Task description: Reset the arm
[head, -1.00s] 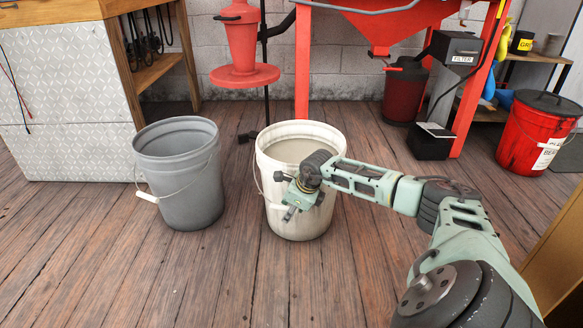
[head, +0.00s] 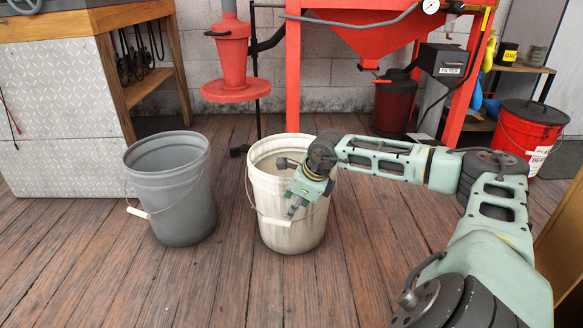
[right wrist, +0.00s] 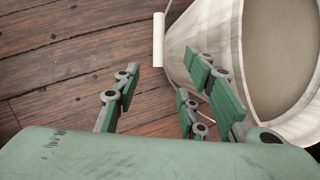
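My right arm (head: 470,190) reaches in from the right. Its right gripper (head: 295,207) hangs at the front right side of the white bucket (head: 277,238). My left gripper is not in view.
A grey bucket (head: 180,215) stands left of the white one. A red blasting cabinet (head: 365,35) and a red pot (head: 233,75) stand behind. A workbench (head: 60,130) is at left, a red lidded bucket (head: 525,130) at right. The front wooden floor (head: 300,295) is clear.

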